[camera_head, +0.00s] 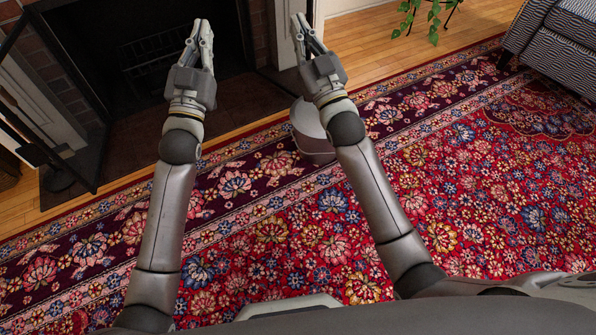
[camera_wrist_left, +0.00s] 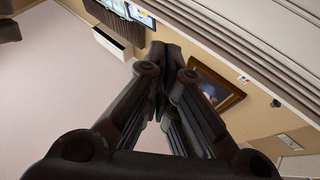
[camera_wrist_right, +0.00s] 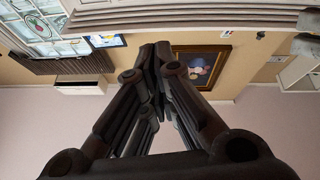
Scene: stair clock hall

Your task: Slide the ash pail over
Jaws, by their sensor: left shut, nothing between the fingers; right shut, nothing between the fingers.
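The ash pail (camera_head: 312,138) appears to be the grey, lidded container on the patterned rug, partly hidden behind my right forearm in the head view. My right gripper (camera_head: 298,18) is shut and empty, above and beyond the pail, not touching it. It also shows shut in the right wrist view (camera_wrist_right: 155,55). My left gripper (camera_head: 202,25) is shut and empty in front of the fireplace, to the left of the pail. It also shows shut in the left wrist view (camera_wrist_left: 165,55). Both arms reach forward.
A dark fireplace (camera_head: 150,60) with brick sides stands ahead, with a black screen (camera_head: 48,110) at the left. A red floral rug (camera_head: 280,235) covers the floor. A striped armchair (camera_head: 560,45) is at the upper right, and a leafy plant (camera_head: 433,15) stands behind. The rug right of the pail is clear.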

